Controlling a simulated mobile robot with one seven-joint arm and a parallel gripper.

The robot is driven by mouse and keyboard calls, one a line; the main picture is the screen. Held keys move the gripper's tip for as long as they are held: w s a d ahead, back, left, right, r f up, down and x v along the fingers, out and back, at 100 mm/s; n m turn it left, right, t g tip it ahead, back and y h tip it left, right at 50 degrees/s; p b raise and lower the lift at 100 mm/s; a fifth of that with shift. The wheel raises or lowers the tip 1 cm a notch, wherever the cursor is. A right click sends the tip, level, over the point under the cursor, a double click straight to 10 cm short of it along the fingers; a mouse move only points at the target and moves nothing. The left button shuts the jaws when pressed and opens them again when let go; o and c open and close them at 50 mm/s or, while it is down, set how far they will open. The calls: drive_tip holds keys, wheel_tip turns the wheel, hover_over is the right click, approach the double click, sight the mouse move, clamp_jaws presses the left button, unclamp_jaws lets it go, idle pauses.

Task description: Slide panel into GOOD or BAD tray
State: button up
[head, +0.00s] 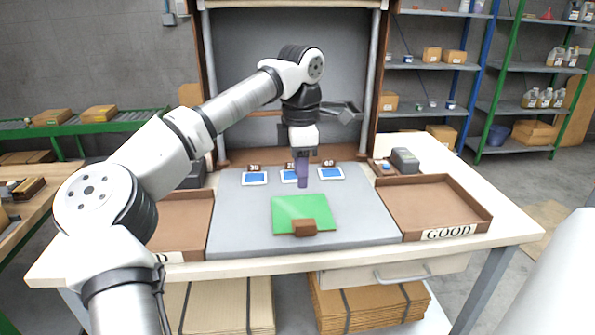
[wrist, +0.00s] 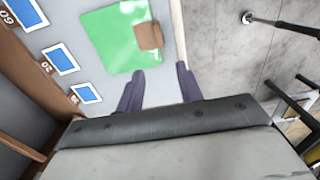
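A green panel (head: 290,208) lies on the grey mat in the middle of the bench. A brown block (head: 304,228) sits on its front edge. The panel (wrist: 112,42) and block (wrist: 149,36) also show in the wrist view, where pale patches on the green could be marks or glare. My gripper (head: 303,184) points down above the mat, behind the panel in the head view. In the wrist view its fingers (wrist: 160,72) are apart with nothing between them. The GOOD tray (head: 425,183) is empty at the right. The left tray (head: 180,222) is partly hidden by my arm, its label mostly covered.
Several small blue-faced cards (head: 331,173) with number tags stand along the mat's back edge. A dark grey device (head: 404,160) stands behind the GOOD tray. The grey mat (head: 235,225) is clear on both sides of the panel.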

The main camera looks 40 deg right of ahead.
sight(300, 225)
idle(0.3)
wheel_tip(300, 225, down, 14)
drive_tip(key=shift+r+p, duration=0.1)
drive_tip(key=shift+p, duration=0.65)
clamp_jaws()
